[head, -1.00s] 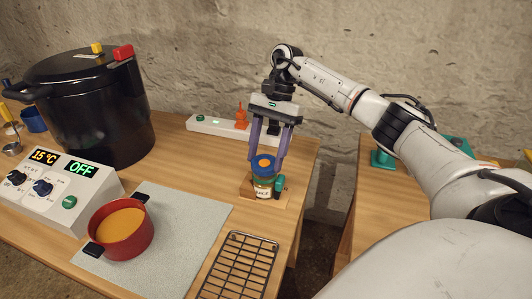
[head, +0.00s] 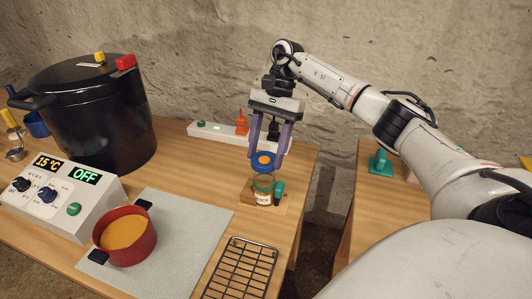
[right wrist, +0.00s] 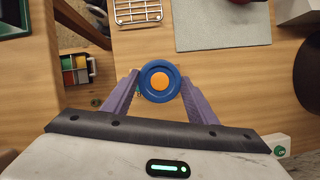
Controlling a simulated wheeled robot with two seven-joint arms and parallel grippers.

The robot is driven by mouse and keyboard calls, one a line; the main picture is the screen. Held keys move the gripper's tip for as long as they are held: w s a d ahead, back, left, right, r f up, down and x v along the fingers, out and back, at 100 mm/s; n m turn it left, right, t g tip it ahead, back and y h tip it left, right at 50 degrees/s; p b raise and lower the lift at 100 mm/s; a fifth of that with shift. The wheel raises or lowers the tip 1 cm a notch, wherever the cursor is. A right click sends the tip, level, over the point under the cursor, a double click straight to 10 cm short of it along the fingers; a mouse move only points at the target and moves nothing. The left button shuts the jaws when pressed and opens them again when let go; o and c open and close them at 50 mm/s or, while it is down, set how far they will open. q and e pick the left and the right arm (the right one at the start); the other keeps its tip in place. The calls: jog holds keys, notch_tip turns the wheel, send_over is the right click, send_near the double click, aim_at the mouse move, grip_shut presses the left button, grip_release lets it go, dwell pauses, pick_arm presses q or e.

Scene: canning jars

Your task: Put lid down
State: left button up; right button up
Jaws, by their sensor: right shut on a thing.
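My right gripper (head: 266,158) is shut on the blue lid (head: 258,167), which has an orange centre. It holds the lid just above the glass jar (head: 263,190), with a small gap between them. The jar has a white label and stands upright on a small wooden stand with a teal block (head: 279,188) at its side. In the right wrist view, the lid (right wrist: 160,81) sits between the two purple fingers and hides the jar below. My left gripper is not in view.
A wire rack (head: 240,268) lies in front of the jar. A red pot (head: 127,252) stands on a grey mat (head: 187,236). A black canner (head: 92,125) and a control box (head: 88,198) are at left. A white strip (head: 211,133) with an orange piece lies behind. Bare wood lies between mat and jar.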

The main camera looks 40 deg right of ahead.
notch_tip(320, 180, up, 2)
jog(key=shift+r+p, duration=0.1)
jog(key=shift+p, duration=0.2)
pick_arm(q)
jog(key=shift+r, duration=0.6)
